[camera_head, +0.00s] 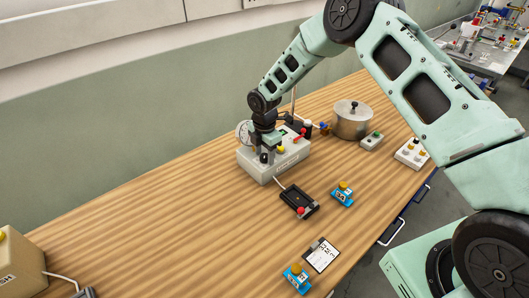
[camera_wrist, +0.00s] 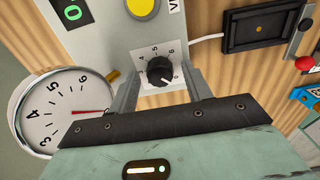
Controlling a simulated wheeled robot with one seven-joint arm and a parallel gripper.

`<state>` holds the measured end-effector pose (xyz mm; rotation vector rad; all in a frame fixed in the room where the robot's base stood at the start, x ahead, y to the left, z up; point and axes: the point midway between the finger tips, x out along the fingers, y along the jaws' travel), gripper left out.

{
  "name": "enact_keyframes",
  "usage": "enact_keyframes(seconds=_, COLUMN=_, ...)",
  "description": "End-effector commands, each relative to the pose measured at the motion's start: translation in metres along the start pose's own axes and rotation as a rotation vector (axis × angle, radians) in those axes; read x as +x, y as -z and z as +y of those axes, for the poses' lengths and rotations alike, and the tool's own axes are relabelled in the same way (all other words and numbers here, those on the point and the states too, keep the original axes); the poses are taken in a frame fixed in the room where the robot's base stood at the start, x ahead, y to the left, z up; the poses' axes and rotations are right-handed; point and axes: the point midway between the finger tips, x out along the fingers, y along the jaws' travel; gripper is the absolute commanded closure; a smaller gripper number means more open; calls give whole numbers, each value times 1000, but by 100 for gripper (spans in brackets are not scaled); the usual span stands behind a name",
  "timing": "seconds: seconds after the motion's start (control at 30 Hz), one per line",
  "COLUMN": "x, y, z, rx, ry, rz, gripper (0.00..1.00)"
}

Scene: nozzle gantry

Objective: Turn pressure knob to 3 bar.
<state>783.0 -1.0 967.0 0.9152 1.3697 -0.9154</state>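The pressure knob (camera_wrist: 160,72) is black and ribbed, with a white pointer mark, on a square white scale plate with numbers. The mark points to the lower right in the wrist view. The knob sits on the grey control box (camera_head: 280,165) on the wooden table. My gripper (camera_wrist: 164,80) is open over it, one finger on each side, with visible gaps between fingers and knob. In the head view my gripper (camera_head: 265,143) points down at the box's left part. A round white gauge (camera_wrist: 62,108) has a red needle pointing right; its exact reading is unclear.
A yellow button (camera_wrist: 141,6) and a green display (camera_wrist: 72,12) are beside the knob plate. A black tray device (camera_head: 298,201), blue blocks (camera_head: 342,194) and a metal pot (camera_head: 352,120) stand around the box.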

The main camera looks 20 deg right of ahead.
Motion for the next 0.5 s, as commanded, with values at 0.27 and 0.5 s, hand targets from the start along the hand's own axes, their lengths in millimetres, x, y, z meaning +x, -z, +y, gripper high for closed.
enact_keyframes(seconds=0.27, x=0, y=0, z=0, rx=1, ry=0, rz=0, gripper=93)
enact_keyframes(seconds=0.5, x=1, y=0, z=0, rx=38, ry=0, rz=0, gripper=93)
